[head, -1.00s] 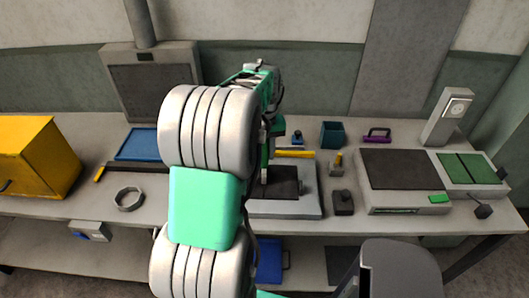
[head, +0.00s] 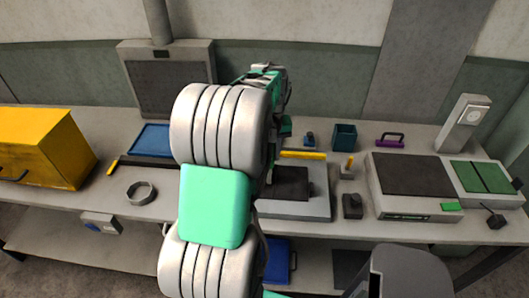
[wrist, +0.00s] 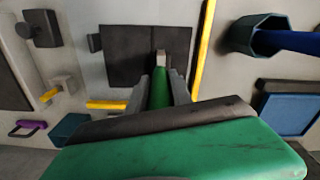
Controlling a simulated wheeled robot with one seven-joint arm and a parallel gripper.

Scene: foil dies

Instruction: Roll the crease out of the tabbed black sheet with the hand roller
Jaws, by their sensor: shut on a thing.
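The black sheet (wrist: 120,52) lies flat on a grey bed; it also shows in the head view (head: 290,182), partly behind my arm. In the head view my arm hides the gripper.
A yellow bar (head: 303,154) lies behind the sheet. A small post with a yellow top (head: 348,168) and a dark block (head: 352,206) stand right of the bed. A hexagonal teal holder (wrist: 240,35) is opposite in the wrist view. A blue tray (head: 150,140) lies left.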

